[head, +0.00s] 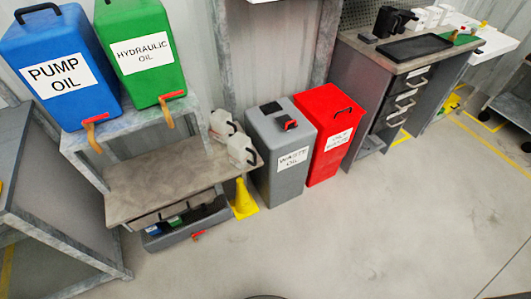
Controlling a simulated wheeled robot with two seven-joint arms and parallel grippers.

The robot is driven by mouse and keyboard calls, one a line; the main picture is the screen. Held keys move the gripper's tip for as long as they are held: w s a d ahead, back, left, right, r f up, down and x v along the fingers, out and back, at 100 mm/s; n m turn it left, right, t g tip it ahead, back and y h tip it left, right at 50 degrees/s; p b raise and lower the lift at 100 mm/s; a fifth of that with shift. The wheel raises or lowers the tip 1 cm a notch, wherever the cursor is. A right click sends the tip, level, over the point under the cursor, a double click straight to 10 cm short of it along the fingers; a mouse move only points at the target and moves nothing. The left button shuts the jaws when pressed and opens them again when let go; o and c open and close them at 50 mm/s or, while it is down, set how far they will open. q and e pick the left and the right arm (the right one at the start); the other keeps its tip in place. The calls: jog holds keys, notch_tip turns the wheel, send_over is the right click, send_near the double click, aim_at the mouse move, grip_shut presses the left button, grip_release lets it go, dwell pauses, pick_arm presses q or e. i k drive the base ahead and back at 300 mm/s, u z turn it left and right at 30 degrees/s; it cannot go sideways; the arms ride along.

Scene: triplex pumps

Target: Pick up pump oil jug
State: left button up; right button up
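A large blue container (62,100) labelled "PUMP OIL" stands at the upper left on a grey raised shelf, with a black handle on top and a tap with a red lever at its lower front. Two white jugs (240,149) stand near the right end of the bench below; I cannot read any label on them. Small blue (153,230) and green (174,222) items sit low under the bench, partly hidden, and I cannot tell what they are. Neither of my grippers is in view.
A green "HYDRAULIC OIL" container (152,65) stands beside the blue one. A yellow cone (243,201), a grey "WASTE OIL" bin (279,180) and a red bin (324,105) stand right of the bench. The floor (370,225) in front is clear.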

aim_at(239, 145)
jog(key=z, duration=1.65)
jog(key=i, duration=3)
jog(key=u, duration=3.05)
